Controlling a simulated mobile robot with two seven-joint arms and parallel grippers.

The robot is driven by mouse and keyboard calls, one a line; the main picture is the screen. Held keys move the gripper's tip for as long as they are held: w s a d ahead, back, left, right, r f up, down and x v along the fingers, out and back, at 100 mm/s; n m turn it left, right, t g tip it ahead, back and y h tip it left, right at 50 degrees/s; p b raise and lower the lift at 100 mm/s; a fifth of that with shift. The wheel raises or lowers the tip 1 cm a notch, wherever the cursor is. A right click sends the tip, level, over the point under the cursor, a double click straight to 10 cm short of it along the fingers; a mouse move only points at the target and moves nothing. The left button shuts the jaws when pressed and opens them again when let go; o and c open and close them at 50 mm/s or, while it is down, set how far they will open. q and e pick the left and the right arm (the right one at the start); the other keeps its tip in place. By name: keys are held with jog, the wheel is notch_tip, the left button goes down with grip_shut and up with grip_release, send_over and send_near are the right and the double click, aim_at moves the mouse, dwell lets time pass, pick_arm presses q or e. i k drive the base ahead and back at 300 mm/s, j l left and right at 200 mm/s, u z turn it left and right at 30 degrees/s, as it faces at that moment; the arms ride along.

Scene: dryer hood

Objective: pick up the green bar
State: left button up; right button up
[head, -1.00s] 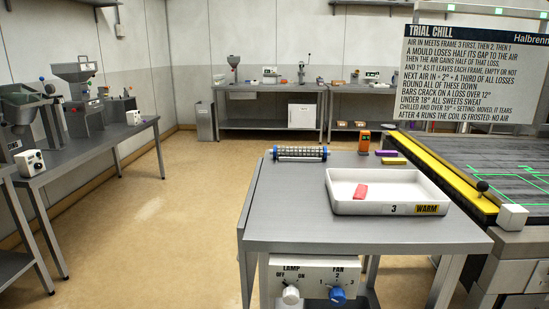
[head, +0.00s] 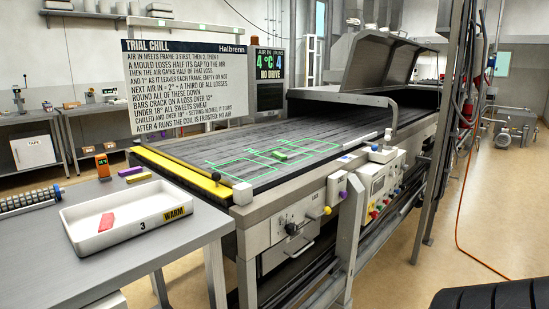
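A small green piece (head: 281,156), which looks like the green bar, lies on the dark slatted belt (head: 330,130) among glowing green outlines. It is small in the view, so its exact shape is hard to tell. Neither of my grippers shows in the head view.
A white tray (head: 130,237) marked 3 and WARM holds a red bar (head: 106,222) on the grey table at left. Purple (head: 130,171) and yellow (head: 134,178) bars lie behind it. A yellow rail (head: 180,172) edges the belt's near end. An open hood (head: 385,75) stands over its far part.

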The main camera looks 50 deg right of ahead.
aim_at(276, 153)
jog(key=z, duration=1.65)
jog(key=u, duration=0.8)
jog(key=i+l+u, duration=0.1)
jog(key=l+u, duration=0.6)
jog(key=u, duration=0.25)
jog(key=l+u, duration=0.5)
jog(key=l, duration=0.35)
jog(key=k+l, duration=0.1)
jog(key=l, duration=0.25)
jog(key=l+u, duration=0.1)
jog(key=l, duration=0.25)
jog(key=k+l+u, duration=0.1)
jog(key=l, duration=0.25)
jog(key=k+l, duration=0.2)
jog(key=l, duration=0.15)
jog(key=k+l+u, duration=0.1)
jog(key=l, duration=0.25)
